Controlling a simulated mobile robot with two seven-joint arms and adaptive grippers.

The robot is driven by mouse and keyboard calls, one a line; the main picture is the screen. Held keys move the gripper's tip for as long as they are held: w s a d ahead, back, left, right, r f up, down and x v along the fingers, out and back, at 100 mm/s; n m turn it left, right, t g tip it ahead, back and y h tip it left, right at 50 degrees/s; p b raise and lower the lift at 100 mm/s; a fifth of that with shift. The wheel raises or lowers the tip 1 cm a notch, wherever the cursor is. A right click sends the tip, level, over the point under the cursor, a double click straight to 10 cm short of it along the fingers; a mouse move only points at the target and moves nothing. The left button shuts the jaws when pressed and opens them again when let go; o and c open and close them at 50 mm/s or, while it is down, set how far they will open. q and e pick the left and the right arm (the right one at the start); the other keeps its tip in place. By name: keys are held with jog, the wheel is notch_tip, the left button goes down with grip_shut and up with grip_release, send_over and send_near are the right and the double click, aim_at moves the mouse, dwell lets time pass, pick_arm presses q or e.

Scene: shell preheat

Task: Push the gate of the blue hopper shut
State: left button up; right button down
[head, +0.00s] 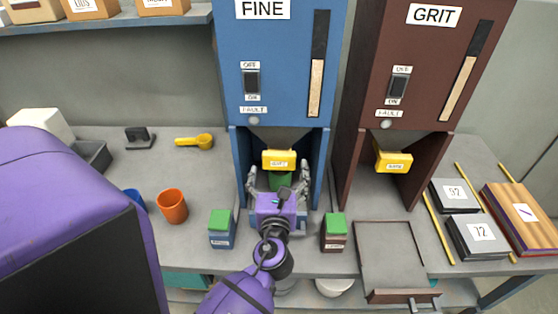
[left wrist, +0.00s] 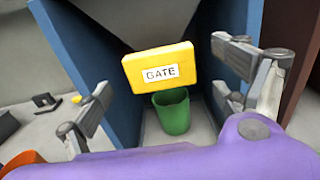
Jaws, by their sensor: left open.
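The blue hopper (head: 278,75), labelled FINE, stands at the back of the bench. Its yellow gate (head: 279,160) sits under the hopper's outlet, and it also shows in the left wrist view (left wrist: 160,64) with its GATE label facing me. A green cup (left wrist: 172,111) stands below and behind the gate, partly hidden by it. My left gripper (head: 279,180) is between the hopper's side walls, in front of the gate. Its fingers are spread wide and empty, one on each side of the gate in the left wrist view. My right gripper is not seen.
A brown GRIT hopper (head: 425,70) with its own yellow gate (head: 393,160) stands to the right. Small green-topped boxes (head: 221,230) (head: 335,232) flank my left wrist. An orange cup (head: 172,206) is farther left, and a grey tray (head: 392,255) lies at the right.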

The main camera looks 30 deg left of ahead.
pick_arm(q)
jog(key=v, duration=0.6)
jog(key=shift+s, duration=0.15)
jog(key=s+a+f+n+g, duration=0.3)
jog(key=s+f+n+g, duration=0.15)
jog(key=s+n, duration=0.3)
jog(key=s+a+f+n+g, duration=0.3)
jog(key=s+f+n, duration=0.3)
jog(key=n, duration=0.3)
jog(key=s+d+f+n+g+h, duration=0.3)
jog(key=s+d+n+h, duration=0.15)
jog(key=s+n, duration=0.4)
jog(key=s+d+f+n+g+h, duration=0.35)
jog(key=s+d+n, duration=0.2)
jog(key=s, duration=0.55)
jog(key=w+d+f+t, duration=0.2)
jog(key=w+f+t, duration=0.1)
jog(key=w+f, duration=0.1)
jog(key=w+d+f+m+t+h, duration=0.1)
jog(key=w+d+f+t, duration=0.1)
jog(key=w+f+t, duration=0.2)
jog(key=shift+w+d+f+h+p, duration=0.3)
jog(key=shift+w+f+p, duration=0.25)
jog(key=shift+w, duration=0.45)
